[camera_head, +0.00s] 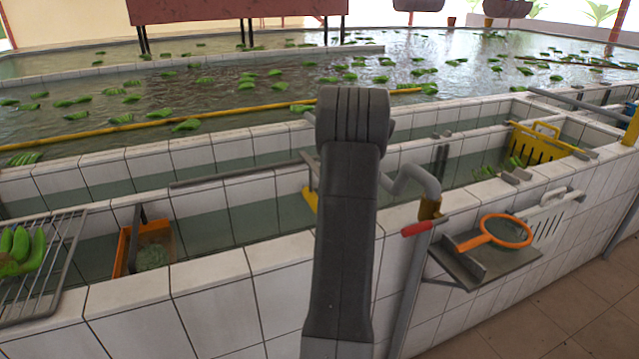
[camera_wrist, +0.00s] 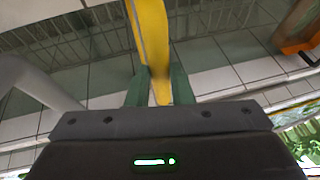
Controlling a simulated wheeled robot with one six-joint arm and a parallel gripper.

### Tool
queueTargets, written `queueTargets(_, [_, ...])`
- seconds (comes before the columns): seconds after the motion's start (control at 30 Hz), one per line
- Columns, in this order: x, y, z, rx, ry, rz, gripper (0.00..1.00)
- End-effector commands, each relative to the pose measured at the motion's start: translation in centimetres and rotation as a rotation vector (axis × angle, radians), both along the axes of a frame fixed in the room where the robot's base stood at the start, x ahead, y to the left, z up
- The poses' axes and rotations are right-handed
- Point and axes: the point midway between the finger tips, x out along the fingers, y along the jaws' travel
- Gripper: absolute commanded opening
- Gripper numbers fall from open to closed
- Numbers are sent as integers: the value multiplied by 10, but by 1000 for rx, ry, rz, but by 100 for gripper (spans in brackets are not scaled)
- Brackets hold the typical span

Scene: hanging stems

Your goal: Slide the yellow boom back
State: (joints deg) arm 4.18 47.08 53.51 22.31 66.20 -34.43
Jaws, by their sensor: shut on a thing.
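In the wrist view, a yellow boom (camera_wrist: 151,38) runs from the top edge down between the two green fingers. My gripper (camera_wrist: 158,86) is shut on it, one finger on each side. In the head view, my dark grey arm hides the gripper and the grip itself. A yellow piece (camera_head: 310,198) shows just left of my arm, low over the near channel. A long yellow pole (camera_head: 150,124) also crosses the water of the far pool and passes behind my arm. I cannot tell which of these is the held part.
White tiled walls (camera_head: 210,302) edge the water channels. A bent grey pipe (camera_head: 415,178) and a red-handled lever (camera_head: 417,228) stand right of my arm. An orange hoop net (camera_head: 507,230) lies on a ledge. A wire rack (camera_head: 68,235) with green bananas is at left.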

Motion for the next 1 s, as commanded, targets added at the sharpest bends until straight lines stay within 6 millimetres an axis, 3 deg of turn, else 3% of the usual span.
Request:
queueTargets(0.1, [12,-24,2,-1,-1,-5,0])
queueTargets(0.3, [22,-45,2,-1,-2,-2,0])
queueTargets(0.8, [26,-52,2,-5,-6,-2,0])
queueTargets(0.83, [26,-52,2,-4,-7,-3,26])
queueTargets(0.9, [26,-52,2,-3,-7,-2,39])
queueTargets(1.0, [25,-51,1,-2,-4,-2,41])
